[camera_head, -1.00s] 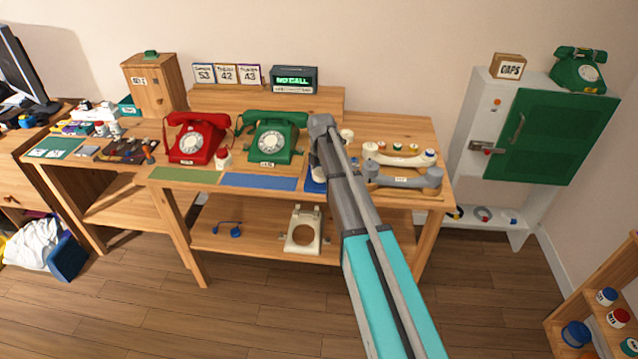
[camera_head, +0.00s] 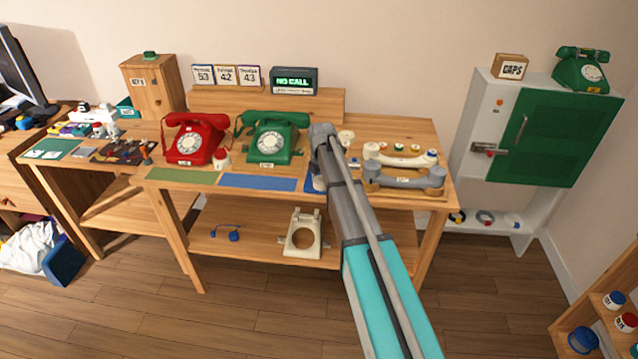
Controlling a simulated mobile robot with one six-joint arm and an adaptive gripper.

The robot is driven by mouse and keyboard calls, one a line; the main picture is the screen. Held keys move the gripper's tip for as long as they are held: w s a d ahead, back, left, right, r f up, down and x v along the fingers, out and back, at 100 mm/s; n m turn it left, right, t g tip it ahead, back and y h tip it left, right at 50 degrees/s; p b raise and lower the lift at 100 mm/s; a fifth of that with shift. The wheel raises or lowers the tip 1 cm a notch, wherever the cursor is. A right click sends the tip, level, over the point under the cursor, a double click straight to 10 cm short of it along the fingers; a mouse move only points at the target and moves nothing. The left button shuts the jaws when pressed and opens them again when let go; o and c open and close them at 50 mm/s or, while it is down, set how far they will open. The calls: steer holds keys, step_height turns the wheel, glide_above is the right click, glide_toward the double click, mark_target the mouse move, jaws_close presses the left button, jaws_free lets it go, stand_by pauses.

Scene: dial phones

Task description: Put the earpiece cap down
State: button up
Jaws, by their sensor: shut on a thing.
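My arm reaches from the bottom right over the workbench (camera_head: 385,121), and its grey wrist end stands right of the green phone (camera_head: 273,143). My gripper's jaws are hidden behind my own arm. I cannot make out the earpiece cap. A small pale thing (camera_head: 318,182) shows just left of my arm, by a dark blue patch; I cannot tell what it is. A grey handset (camera_head: 402,178) and a cream handset (camera_head: 400,158) lie right of my arm.
A red phone (camera_head: 195,140) stands left of the green one, with a small red-and-white item (camera_head: 222,160) between them. A green mat (camera_head: 183,175) and a blue mat (camera_head: 258,182) lie bare along the front edge. A CAPS box (camera_head: 510,66) tops the white cabinet (camera_head: 475,120).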

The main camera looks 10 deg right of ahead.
mark_target(321, 180)
steer(key=shift+f, duration=0.1)
steer(key=shift+s+f, duration=0.1)
steer(key=shift+s, duration=0.05)
steer(key=shift+c, duration=0.8)
steer(key=shift+o, duration=0.4)
steer(key=shift+s+f+b, duration=0.1)
steer(key=shift+f+b, duration=0.05)
steer(key=shift+b, duration=0.3)
steer(key=o, duration=0.9)
steer(key=shift+o, duration=0.5)
steer(key=shift+f, duration=0.15)
steer(key=shift+w, duration=0.2)
steer(key=shift+r+p, duration=0.3)
steer(key=shift+p, duration=0.1)
step_height(321, 180, up, 13)
steer(key=p, duration=1.2)
steer(key=shift+f+p, duration=0.15)
steer(key=shift+p, duration=0.15)
